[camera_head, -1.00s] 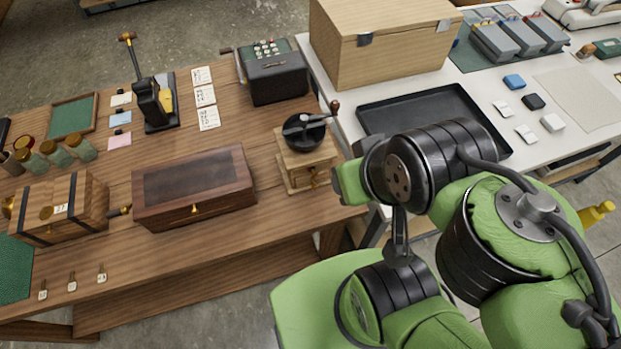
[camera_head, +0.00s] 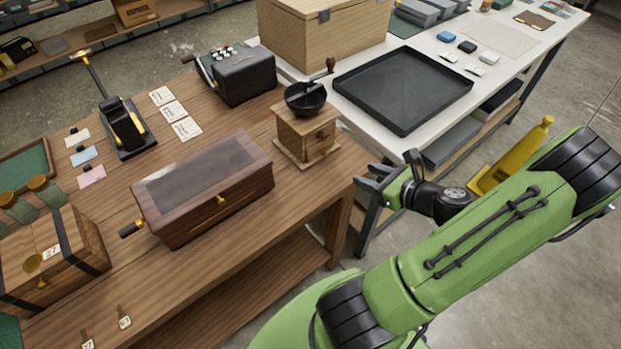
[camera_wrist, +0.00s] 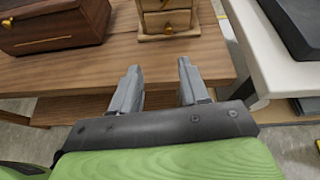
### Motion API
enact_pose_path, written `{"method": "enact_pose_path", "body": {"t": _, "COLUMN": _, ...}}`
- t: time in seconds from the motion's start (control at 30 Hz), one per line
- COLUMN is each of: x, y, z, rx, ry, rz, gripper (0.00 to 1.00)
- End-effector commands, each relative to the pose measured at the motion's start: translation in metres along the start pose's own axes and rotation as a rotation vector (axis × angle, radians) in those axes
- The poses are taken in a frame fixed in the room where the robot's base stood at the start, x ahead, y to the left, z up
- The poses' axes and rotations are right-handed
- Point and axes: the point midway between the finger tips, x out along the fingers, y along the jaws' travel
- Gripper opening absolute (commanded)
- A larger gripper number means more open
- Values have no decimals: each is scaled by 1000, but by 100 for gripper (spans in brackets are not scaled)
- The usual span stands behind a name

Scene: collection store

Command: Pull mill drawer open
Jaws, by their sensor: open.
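The coffee mill (camera_head: 306,125) stands upright near the right end of the wooden table. It has a wooden body, a black bowl and a crank on top. Its small drawer (camera_head: 320,136) with a knob is on the front, and it looks shut. In the wrist view the lower part of the mill (camera_wrist: 167,17) shows at the top, beyond my fingers. My gripper (camera_wrist: 158,75) is open and empty, with its two grey fingers apart and pointing toward the mill. In the head view my gripper (camera_head: 372,180) is right of and below the mill, apart from it, near the table's corner.
A dark wooden box (camera_head: 203,187) with a brass knob stands left of the mill. A black machine (camera_head: 240,75) is behind. A white table with a black tray (camera_head: 402,90) stands at the right. Bare table top (camera_head: 325,185) lies before the mill.

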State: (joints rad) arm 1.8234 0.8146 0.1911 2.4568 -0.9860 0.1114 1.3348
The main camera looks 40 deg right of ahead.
Motion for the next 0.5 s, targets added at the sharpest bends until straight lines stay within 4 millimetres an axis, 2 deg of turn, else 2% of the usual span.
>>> {"method": "enact_pose_path", "body": {"t": 0.07, "x": -4, "y": -8, "z": -6, "rx": 68, "ry": -31, "rz": -42, "gripper": 45}}
{"method": "enact_pose_path", "body": {"t": 0.17, "x": 4, "y": -10, "z": -5, "rx": 77, "ry": -37, "rz": -45, "gripper": 45}}
{"method": "enact_pose_path", "body": {"t": 0.5, "x": 86, "y": -11, "z": -4, "rx": 71, "ry": -33, "rz": -38, "gripper": 45}}
